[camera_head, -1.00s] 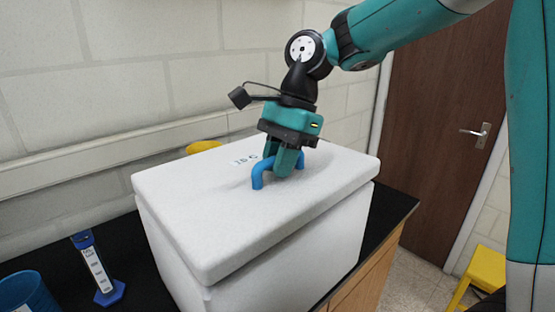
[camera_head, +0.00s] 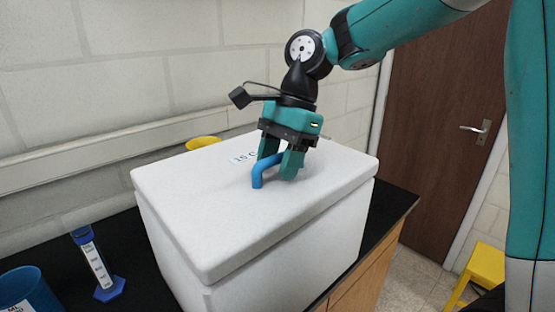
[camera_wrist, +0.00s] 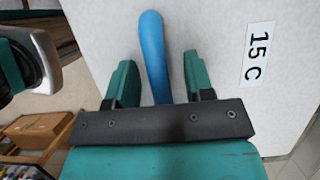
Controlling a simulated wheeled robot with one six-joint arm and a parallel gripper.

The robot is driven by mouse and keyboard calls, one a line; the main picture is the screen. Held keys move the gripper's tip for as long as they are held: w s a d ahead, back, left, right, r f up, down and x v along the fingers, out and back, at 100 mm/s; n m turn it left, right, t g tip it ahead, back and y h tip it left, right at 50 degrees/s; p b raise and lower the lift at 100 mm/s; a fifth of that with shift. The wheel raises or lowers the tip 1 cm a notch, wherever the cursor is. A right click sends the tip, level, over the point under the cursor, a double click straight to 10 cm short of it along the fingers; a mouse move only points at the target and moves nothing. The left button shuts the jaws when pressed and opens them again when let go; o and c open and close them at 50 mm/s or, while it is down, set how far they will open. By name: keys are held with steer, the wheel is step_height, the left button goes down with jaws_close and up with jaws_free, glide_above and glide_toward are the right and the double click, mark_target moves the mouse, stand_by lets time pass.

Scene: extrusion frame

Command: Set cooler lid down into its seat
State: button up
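The white cooler lid (camera_head: 225,220) lies on top of the white cooler box (camera_head: 290,268), with a thin seam line between them along the front sides. The lid looks level and lined up with the box. A blue bar handle (camera_head: 258,178) stands on the lid; it also shows in the wrist view (camera_wrist: 153,55). My gripper (camera_head: 280,165) is down at the handle with a finger on each side. In the wrist view my gripper (camera_wrist: 160,82) is open, with gaps between both fingers and the handle. The far side of the seam is hidden.
A blue-based graduated cylinder (camera_head: 97,265) and a blue container (camera_head: 25,290) stand on the black bench (camera_head: 130,245) at the left. A yellow object (camera_head: 203,142) shows behind the cooler. A yellow stool (camera_head: 485,268) stands on the floor near the brown door (camera_head: 440,130).

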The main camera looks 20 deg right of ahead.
steer(key=shift+r, duration=0.1)
steer(key=p+v, duration=0.9)
steer(key=v, duration=0.8)
steer(key=shift+d+p, duration=0.15)
steer(key=shift+p, duration=0.25)
